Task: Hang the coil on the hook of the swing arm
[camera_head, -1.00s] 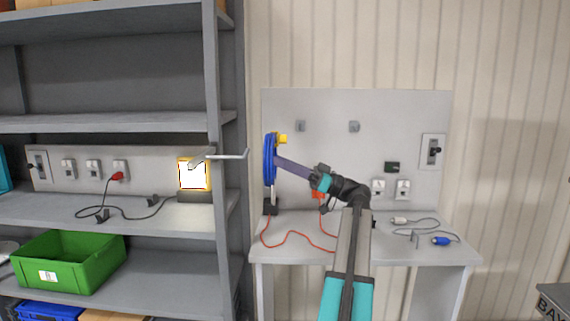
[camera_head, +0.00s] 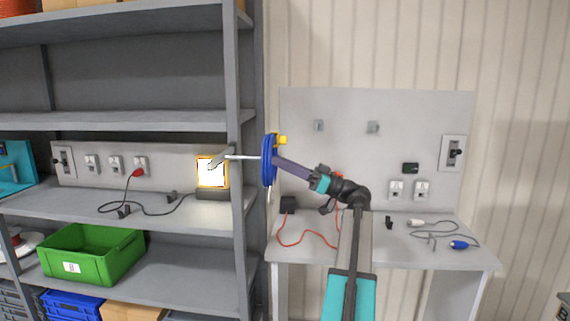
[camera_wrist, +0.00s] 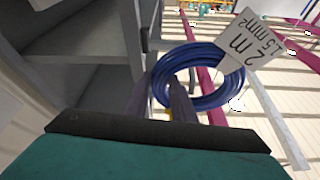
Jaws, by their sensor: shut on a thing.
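The blue coil (camera_head: 267,168) is seen nearly edge-on in the head view, upright, with a yellow piece (camera_head: 282,140) at its top right. My gripper (camera_head: 278,162) is shut on the coil's right side. In the wrist view the coil (camera_wrist: 228,92) shows as a ring with a white "2 m 1.5 mm²" label (camera_wrist: 240,48). The swing arm (camera_head: 240,157) is a thin light rod reaching right from the shelf's front post. Its right end meets the coil's left face in the head view. I cannot tell whether it passes inside the ring or touches it; its tip is hidden.
The grey shelf post (camera_head: 233,90) stands just left of the coil. A lit box (camera_head: 211,173) sits on the shelf behind the rod. A green crate (camera_head: 90,255) is lower left. A grey bench (camera_head: 400,250) with cables and a back panel stands behind my arm.

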